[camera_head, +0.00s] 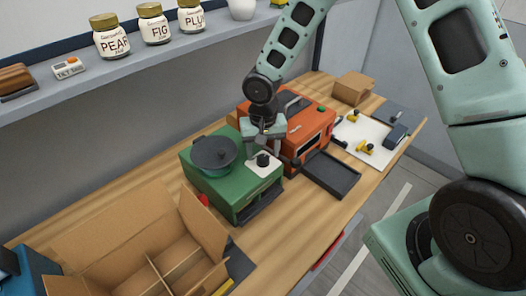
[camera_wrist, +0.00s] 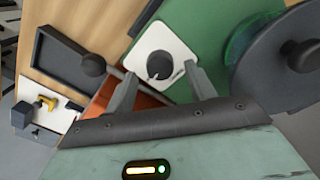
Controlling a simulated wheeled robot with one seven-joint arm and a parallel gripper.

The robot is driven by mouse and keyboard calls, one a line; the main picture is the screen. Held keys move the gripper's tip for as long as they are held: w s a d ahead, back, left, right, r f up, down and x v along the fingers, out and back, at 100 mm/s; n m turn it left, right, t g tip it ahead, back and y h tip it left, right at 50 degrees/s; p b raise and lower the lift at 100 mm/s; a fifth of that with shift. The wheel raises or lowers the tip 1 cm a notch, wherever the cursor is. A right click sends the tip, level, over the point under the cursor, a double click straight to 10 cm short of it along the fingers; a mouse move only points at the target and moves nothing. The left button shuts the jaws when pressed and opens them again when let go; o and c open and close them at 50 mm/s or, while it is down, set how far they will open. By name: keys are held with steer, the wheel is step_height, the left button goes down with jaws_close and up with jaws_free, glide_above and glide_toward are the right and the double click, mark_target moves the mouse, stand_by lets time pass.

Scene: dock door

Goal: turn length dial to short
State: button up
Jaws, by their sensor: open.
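A black dial knob (camera_head: 263,160) stands on a white plate (camera_head: 270,171) on top of the green machine (camera_head: 229,190). In the wrist view the knob (camera_wrist: 160,65) has a pale mark on its face, and small dark print on the plate is too small to read. My gripper (camera_head: 266,143) is open above the dial, its fingers pointing down toward the plate. In the wrist view the two fingers of my gripper (camera_wrist: 160,72) are spread to either side of the knob, apart from it. I cannot tell the height left between fingertips and plate.
A dark round lidded bowl (camera_head: 213,153) sits on the green machine beside the dial. An orange machine (camera_head: 302,127) with a ball-ended lever and a dark tray (camera_head: 331,175) stands close behind. An open cardboard box (camera_head: 150,245) is at front left. A shelf with jars runs along the wall.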

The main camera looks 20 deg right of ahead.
steer(key=shift+f, duration=0.85)
steer(key=shift+c, duration=0.3)
steer(key=c, duration=0.9)
